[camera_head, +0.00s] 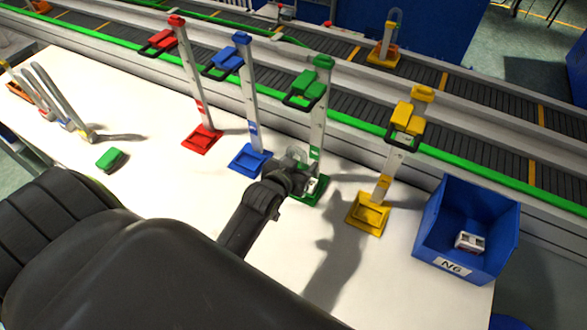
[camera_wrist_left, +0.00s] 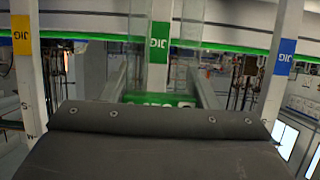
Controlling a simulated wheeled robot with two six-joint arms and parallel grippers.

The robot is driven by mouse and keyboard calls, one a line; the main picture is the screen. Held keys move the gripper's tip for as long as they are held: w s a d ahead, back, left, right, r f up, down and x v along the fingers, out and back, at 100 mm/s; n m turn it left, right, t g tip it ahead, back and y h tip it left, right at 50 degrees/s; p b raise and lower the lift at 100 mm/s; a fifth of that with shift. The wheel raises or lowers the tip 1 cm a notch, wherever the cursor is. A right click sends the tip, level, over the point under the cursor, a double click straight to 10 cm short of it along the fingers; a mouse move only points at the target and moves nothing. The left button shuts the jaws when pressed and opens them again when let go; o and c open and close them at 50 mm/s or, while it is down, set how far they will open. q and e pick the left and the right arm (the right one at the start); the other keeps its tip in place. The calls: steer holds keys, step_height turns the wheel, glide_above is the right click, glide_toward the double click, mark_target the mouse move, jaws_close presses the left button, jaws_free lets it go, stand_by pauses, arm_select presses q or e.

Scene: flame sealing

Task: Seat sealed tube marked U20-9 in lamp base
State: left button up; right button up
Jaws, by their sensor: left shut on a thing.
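My left gripper (camera_head: 297,170) reaches in from the lower left and is at the foot of the green stand (camera_head: 317,135). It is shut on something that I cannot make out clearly. In the left wrist view, a green piece with white marking (camera_wrist_left: 160,99) shows between the two fingers (camera_wrist_left: 165,85), in front of the green stand's post (camera_wrist_left: 158,42). A small white piece (camera_head: 313,185) shows beside the gripper at the stand's foot. I cannot read the mark U20-9 anywhere. A loose green block (camera_head: 112,158) lies on the table at left. My right gripper is not in view.
A red stand (camera_head: 193,85), a blue stand (camera_head: 247,95) and a yellow stand (camera_head: 388,165) flank the green one. A blue bin N6 (camera_head: 428,225) holds a white block (camera_head: 470,241). A conveyor (camera_head: 450,95) carries an orange-based item (camera_head: 384,55).

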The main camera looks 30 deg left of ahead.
mark_target(313, 151)
arm_select(q)
steer(key=w+b, duration=0.2)
steer(key=w, duration=0.2)
steer(key=shift+w+a+f, duration=0.1)
steer(key=shift+w+a, duration=0.05)
steer(key=shift+w, duration=0.85)
steer(key=shift+f, duration=0.3)
steer(key=shift+p, duration=0.6)
stand_by(2.5)
steer(key=shift+f+b, duration=0.6)
steer(key=shift+f, duration=0.35)
stand_by(1.1)
steer(key=o, duration=1.1)
steer(key=shift+s, duration=0.1)
